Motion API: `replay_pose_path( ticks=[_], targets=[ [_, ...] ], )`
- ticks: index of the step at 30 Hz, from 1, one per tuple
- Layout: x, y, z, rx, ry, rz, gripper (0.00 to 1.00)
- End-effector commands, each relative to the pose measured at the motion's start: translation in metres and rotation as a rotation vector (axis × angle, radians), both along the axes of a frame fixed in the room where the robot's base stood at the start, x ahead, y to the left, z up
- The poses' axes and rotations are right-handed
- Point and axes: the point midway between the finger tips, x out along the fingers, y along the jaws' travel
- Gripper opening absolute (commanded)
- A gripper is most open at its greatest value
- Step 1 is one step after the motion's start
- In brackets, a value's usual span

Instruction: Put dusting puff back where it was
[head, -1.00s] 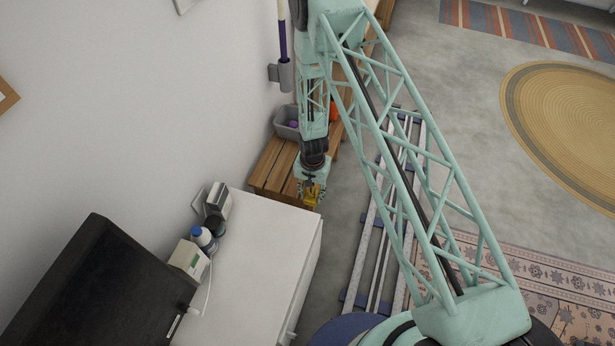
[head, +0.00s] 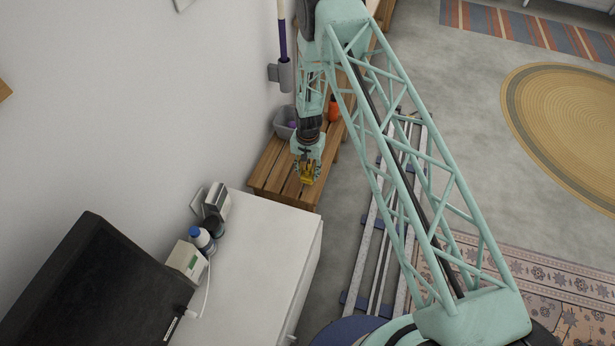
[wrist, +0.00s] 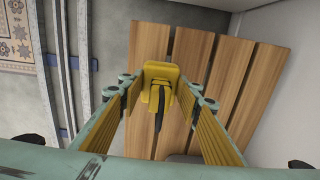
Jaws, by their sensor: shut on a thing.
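My gripper (head: 307,176) hangs over the near end of the wooden slatted bench in the head view. In the wrist view its yellow-lined fingers (wrist: 161,92) come in from both sides. A yellow object with a dark strip (wrist: 160,74) sits between the fingertips, and the gripper is shut on it. I cannot tell for sure whether this is the dusting puff; its shape is mostly hidden in the head view. The bench slats (wrist: 190,50) show behind it.
A grey bin (head: 281,122) and an orange object (head: 334,107) stand farther along the bench (head: 268,176). A wall holder (head: 285,75) carries a purple-handled tool. A white cabinet (head: 265,250) with small bottles and boxes is nearer. Rails (head: 375,235) run along the floor.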

Motion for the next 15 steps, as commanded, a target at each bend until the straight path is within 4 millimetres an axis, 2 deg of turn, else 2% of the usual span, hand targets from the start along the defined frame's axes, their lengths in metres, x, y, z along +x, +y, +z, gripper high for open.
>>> replay_pose_path(
  ticks=[8, 13, 15],
  targets=[
    [0.001, 0.000, 0.000, 0.000, -0.001, 0.000, 0.20],
    [0.010, 0.002, -0.001, 0.000, -0.002, 0.000, 0.20],
    [0.008, 0.001, -0.010, 0.000, 0.001, 0.000, 0.20]
  ],
)
